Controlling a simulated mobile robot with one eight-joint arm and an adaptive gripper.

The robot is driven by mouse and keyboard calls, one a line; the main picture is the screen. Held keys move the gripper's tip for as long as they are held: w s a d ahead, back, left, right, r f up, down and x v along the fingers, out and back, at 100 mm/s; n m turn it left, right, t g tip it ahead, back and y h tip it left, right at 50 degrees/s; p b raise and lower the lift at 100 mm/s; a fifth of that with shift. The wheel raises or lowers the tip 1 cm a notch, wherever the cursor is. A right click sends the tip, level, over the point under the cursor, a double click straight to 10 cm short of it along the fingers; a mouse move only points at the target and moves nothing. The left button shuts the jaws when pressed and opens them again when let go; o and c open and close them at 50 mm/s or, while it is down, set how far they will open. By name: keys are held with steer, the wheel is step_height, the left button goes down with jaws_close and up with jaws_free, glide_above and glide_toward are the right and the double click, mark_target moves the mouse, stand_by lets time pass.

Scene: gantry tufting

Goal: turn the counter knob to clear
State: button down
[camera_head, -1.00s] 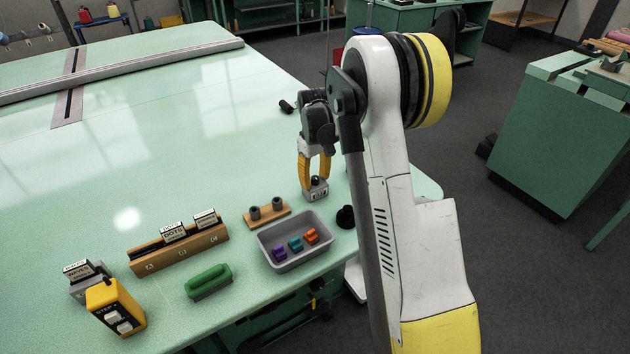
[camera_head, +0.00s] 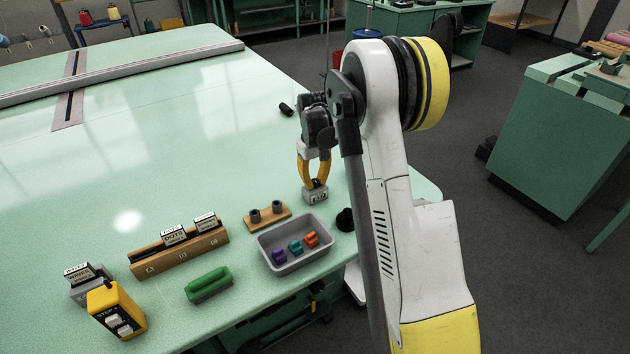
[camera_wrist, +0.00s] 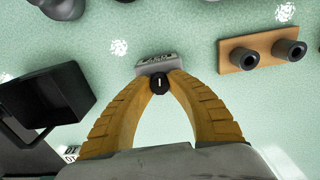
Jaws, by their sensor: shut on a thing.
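The counter (camera_head: 316,197) is a small grey box with digits on its front. It stands on the green table behind the grey tray, and it also shows in the wrist view (camera_wrist: 155,60). Its black knob (camera_wrist: 159,83) carries a white mark, which looks roughly upright in the wrist view. My gripper (camera_head: 316,182), with yellow fingers, points down at the counter from above. In the wrist view its fingertips (camera_wrist: 160,80) are closed around the knob, one on each side. The digits are too small to read.
A grey tray (camera_head: 262,243) with purple, teal and orange pieces lies in front of the counter. A wooden block (camera_head: 267,224) with two grey cylinders is at its left, a black round part (camera_head: 345,219) at its right. The table's middle (camera_head: 170,130) is clear.

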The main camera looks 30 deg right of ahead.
steer(key=m+p, duration=0.1)
steer(key=m, duration=0.9)
steer(key=shift+m, duration=0.4)
steer(key=m+p, duration=0.1)
steer(key=m, duration=0.4)
steer(key=shift+m, duration=0.3)
steer(key=m, duration=0.5)
steer(key=shift+m, duration=0.3)
steer(key=c, duration=1.2)
jaws_free()
